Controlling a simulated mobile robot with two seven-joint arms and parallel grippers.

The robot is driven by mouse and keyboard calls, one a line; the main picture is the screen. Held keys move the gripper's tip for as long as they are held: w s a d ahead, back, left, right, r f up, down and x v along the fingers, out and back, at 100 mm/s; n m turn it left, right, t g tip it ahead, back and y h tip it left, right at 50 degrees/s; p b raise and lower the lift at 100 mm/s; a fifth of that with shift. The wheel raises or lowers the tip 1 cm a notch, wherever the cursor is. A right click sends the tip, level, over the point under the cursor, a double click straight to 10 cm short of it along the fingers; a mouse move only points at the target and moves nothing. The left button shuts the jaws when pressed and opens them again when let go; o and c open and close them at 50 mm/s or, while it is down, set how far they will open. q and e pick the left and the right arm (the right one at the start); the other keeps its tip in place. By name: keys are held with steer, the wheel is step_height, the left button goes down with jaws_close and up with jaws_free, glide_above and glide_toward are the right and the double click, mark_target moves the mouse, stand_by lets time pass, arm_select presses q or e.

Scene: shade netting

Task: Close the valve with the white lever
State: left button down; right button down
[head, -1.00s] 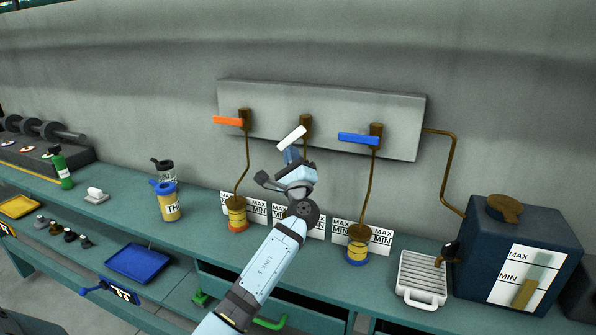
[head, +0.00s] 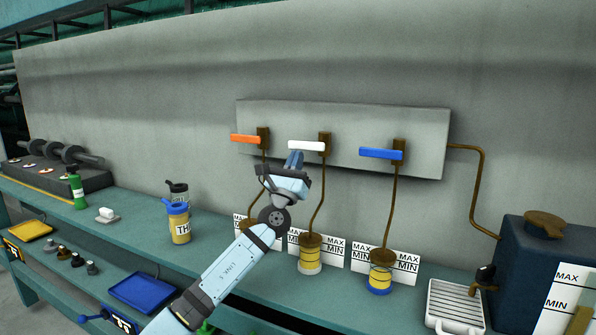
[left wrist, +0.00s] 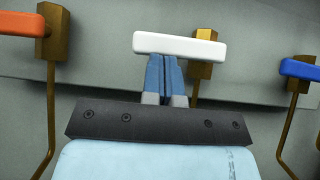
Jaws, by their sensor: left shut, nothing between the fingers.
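The white lever (head: 306,146) sits on the middle brass valve (head: 325,142) of the grey wall panel and lies about level, pointing left. It also shows in the left wrist view (left wrist: 178,46). My left gripper (head: 295,157) is shut and empty, with its fingertips just below the white lever. In the left wrist view the blue fingers (left wrist: 165,76) reach up to the lever's lower edge; I cannot tell whether they touch it. My right gripper is in neither view.
An orange lever (head: 245,138) is on the left valve and a blue lever (head: 381,154) on the right valve, both about level. Brass pipes run down to jars with MAX/MIN cards. A dark tank (head: 540,262) stands at the right. A yellow bottle (head: 180,226) stands on the bench.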

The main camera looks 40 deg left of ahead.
arm_select(q)
steer(key=shift+r+m+h, duration=0.1)
steer(key=shift+m+h, duration=0.4)
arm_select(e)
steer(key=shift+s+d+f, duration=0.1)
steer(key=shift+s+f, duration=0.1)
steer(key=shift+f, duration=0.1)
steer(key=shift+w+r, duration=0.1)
arm_select(q)
steer(key=b+v, duration=0.2)
steer(key=v, duration=1.1)
steer(key=shift+s+f+b, duration=0.2)
steer(key=shift+f+b, duration=0.2)
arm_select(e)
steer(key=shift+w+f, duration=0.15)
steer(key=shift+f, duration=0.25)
